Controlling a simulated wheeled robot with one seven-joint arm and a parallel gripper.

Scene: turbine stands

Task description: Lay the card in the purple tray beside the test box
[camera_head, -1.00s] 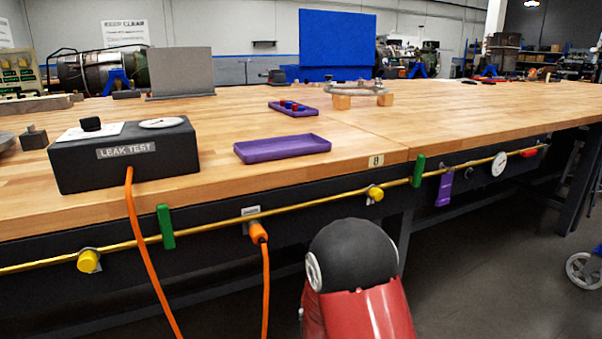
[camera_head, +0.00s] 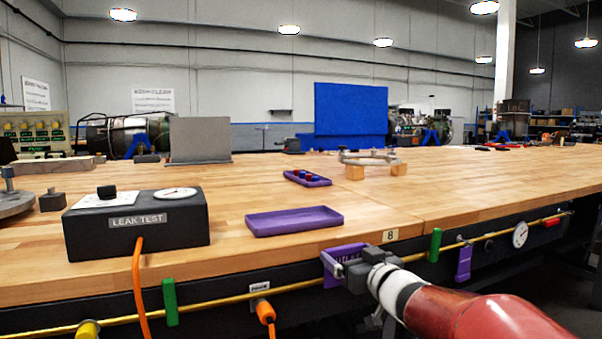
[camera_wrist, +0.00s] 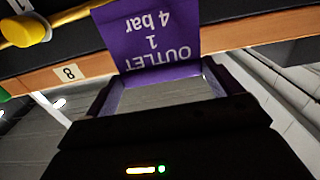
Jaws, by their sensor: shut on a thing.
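The purple card (camera_wrist: 150,35) is printed "OUTLET 1 4 bar", upside down in the wrist view. My gripper (camera_wrist: 160,78) is shut on its near end. In the head view my gripper (camera_head: 345,262) is in front of the bench's front edge, with the card (camera_head: 332,281) partly hidden at its tip. The purple tray (camera_head: 293,221) lies flat on the bench top, empty, up and left of my gripper. The test box (camera_head: 137,228), dark with a "LEAK TEST" label and a dial, stands left of the tray with a gap between.
A second purple tray (camera_head: 307,183) with red and blue pieces sits farther back. A metal part on wooden blocks (camera_head: 372,165) stands right of it. A yellow pipe (camera_head: 215,302) with valves and tags runs along the bench front. An orange hose (camera_head: 138,290) hangs from the test box.

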